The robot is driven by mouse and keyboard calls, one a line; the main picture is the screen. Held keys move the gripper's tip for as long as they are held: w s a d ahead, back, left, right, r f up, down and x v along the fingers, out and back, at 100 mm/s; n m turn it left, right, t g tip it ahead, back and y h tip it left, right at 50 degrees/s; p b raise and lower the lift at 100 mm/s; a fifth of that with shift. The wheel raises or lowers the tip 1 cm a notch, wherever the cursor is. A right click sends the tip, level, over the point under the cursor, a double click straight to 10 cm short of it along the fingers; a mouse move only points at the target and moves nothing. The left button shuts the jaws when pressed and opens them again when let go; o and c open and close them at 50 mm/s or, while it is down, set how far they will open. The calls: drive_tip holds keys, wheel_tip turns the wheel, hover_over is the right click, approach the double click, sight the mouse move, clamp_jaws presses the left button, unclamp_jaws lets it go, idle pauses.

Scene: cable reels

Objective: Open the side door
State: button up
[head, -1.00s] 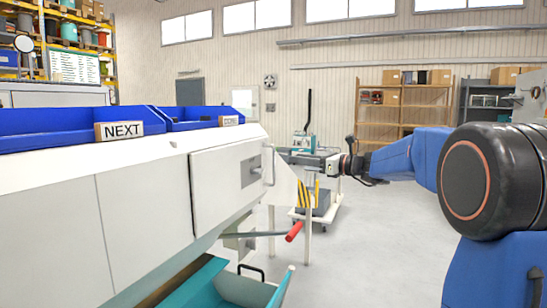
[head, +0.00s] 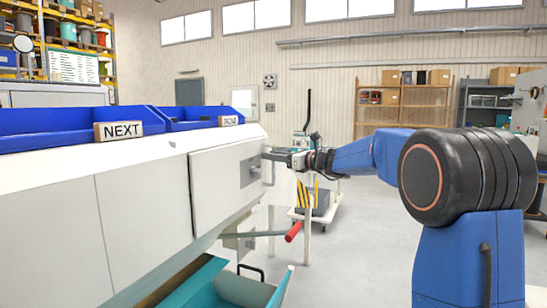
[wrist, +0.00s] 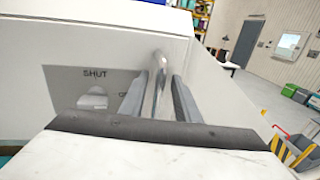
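The side door (head: 222,182) is a white panel on the white machine's side and looks closed. A grey plate (head: 250,171) sits on it; in the wrist view this plate (wrist: 88,90) reads "SHUT" beside a pale latch shape, with a second label partly hidden. An upright bar handle (head: 272,172) stands out at the door's right side. My gripper (head: 272,156) is at the handle's upper part. In the wrist view its two fingers (wrist: 160,88) lie on either side of the handle bar (wrist: 159,68), with narrow gaps showing, so it looks open around the bar.
Blue bins (head: 60,130) with "NEXT" and another label stand on the machine's top. Below the door are a red-ended bar (head: 293,231) and a teal tray (head: 245,290). A cart (head: 318,205) stands behind. Clear floor (head: 360,250) lies to the right.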

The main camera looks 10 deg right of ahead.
clamp_jaws()
